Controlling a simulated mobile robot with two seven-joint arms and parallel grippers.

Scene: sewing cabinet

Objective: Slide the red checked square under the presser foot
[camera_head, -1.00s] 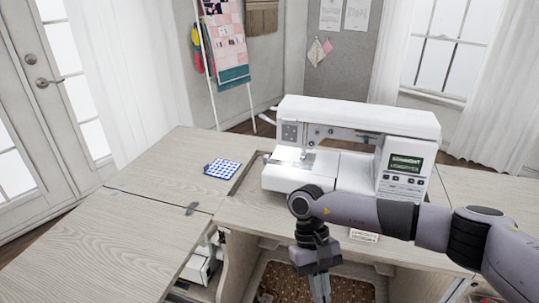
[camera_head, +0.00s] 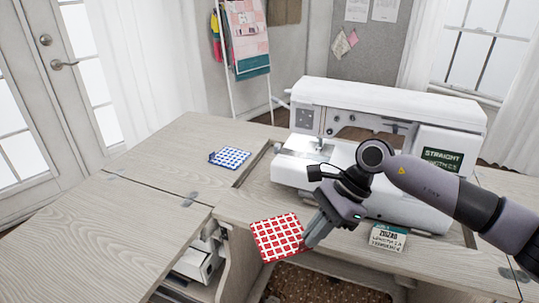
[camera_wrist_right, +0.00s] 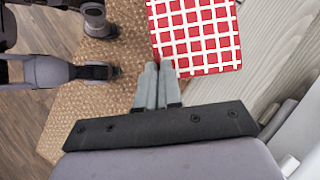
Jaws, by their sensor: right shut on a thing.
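The red checked square (camera_head: 277,238) is held by one corner in my right gripper (camera_head: 313,238), in front of the cabinet top's front edge. The right wrist view shows the red checked square (camera_wrist_right: 196,38) reaching out past the fingertips of my right gripper (camera_wrist_right: 158,72), which are shut on its near edge. The white sewing machine (camera_head: 385,115) stands behind and to the right of the square. Its needle area with the presser foot (camera_head: 316,150) is at its left end; the foot is too small to make out clearly. My left gripper is not in the head view.
A blue checked square (camera_head: 231,158) lies on the cabinet top (camera_head: 165,150) left of the machine. A small printed card (camera_head: 388,238) is at the front edge, right of my gripper. The left leaf (camera_head: 95,235) is bare. A woven mat (camera_wrist_right: 85,110) lies below.

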